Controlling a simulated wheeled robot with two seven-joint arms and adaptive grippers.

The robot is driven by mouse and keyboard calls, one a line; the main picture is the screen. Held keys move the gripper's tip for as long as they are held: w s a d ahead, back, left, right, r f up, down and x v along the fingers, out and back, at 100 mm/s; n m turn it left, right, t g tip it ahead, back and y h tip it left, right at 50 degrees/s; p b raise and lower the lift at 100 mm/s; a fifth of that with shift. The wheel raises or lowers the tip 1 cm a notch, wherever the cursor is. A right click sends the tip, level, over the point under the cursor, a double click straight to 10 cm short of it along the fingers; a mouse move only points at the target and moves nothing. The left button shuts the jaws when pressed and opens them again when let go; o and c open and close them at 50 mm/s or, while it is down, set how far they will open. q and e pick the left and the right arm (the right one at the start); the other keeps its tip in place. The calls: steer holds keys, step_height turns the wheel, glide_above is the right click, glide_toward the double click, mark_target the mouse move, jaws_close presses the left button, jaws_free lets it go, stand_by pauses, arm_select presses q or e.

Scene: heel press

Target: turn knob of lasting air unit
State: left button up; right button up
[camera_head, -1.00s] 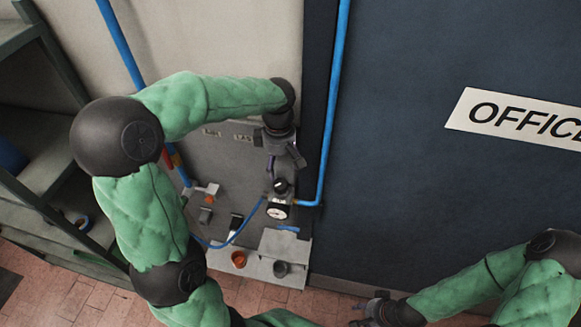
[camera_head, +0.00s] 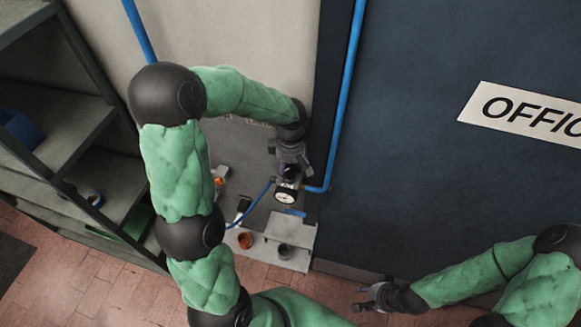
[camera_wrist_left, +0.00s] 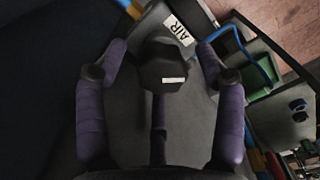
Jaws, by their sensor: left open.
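The black knob (camera_wrist_left: 163,68) has a white mark and sits below a white AIR label (camera_wrist_left: 179,29) in the left wrist view. My left gripper (camera_wrist_left: 162,56) is open, with one purple-padded finger on each side of the knob; I cannot tell whether they touch it. In the head view my left gripper (camera_head: 290,168) points down at the air unit, just above its round white gauge (camera_head: 286,196), and mostly hides the knob. My right gripper (camera_head: 361,297) is low at the right, away from the unit, with its fingers apart and empty.
A blue pipe (camera_head: 347,100) runs down beside the unit and bends into it. Shelves (camera_head: 110,190) stand at the left, a dark OFFICE door (camera_head: 430,180) at the right.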

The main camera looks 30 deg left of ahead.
arm_select(q)
steer(key=shift+f, duration=0.25)
steer(key=shift+s, duration=0.1)
steer(key=c, duration=1.1)
